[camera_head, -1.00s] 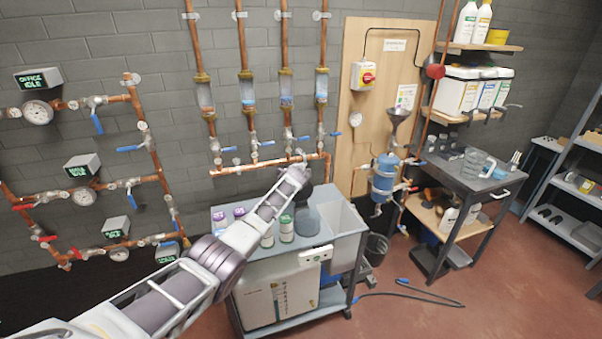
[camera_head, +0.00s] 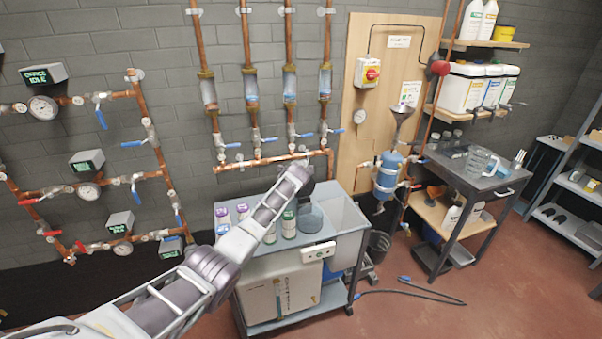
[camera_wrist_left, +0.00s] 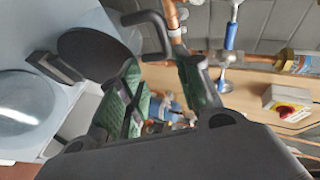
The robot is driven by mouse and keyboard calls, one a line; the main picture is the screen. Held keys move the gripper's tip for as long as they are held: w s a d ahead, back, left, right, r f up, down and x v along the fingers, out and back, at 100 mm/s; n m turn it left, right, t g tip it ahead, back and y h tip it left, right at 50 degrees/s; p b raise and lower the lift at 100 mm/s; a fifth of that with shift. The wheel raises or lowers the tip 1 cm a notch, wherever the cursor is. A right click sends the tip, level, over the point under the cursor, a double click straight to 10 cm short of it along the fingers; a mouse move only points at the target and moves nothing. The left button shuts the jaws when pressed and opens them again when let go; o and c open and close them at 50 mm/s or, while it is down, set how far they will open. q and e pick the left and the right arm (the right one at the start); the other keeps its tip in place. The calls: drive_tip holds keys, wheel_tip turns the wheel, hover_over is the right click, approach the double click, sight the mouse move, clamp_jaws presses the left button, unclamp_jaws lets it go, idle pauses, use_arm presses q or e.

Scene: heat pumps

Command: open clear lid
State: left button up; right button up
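A round clear vessel top, which looks like the clear lid, shows at the left edge in the left wrist view (camera_wrist_left: 28,110). In the head view a round grey-blue vessel (camera_head: 311,217) sits on the cart top, just below my left gripper (camera_head: 304,182). In the left wrist view the green-padded fingers of my left gripper (camera_wrist_left: 160,95) are apart, with nothing held between them. The clear round top is to the left of the fingers, not touching them. A dark round disc (camera_wrist_left: 88,54) lies between them in that view. My right gripper is not in view.
The grey cart (camera_head: 325,250) also carries several small bottles (camera_head: 289,223) and a white basin (camera_head: 343,219). Copper pipes with valves (camera_head: 290,155) run along the wall behind. A bench (camera_head: 470,176) with a glass jug (camera_head: 481,161) stands to the right.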

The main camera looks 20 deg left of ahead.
use_arm(q)
drive_tip(key=v, duration=0.9)
drive_tip(key=shift+s+d, duration=0.15)
drive_tip(key=shift+s, duration=0.15)
idle(0.6)
drive_tip(key=shift+c, duration=0.4)
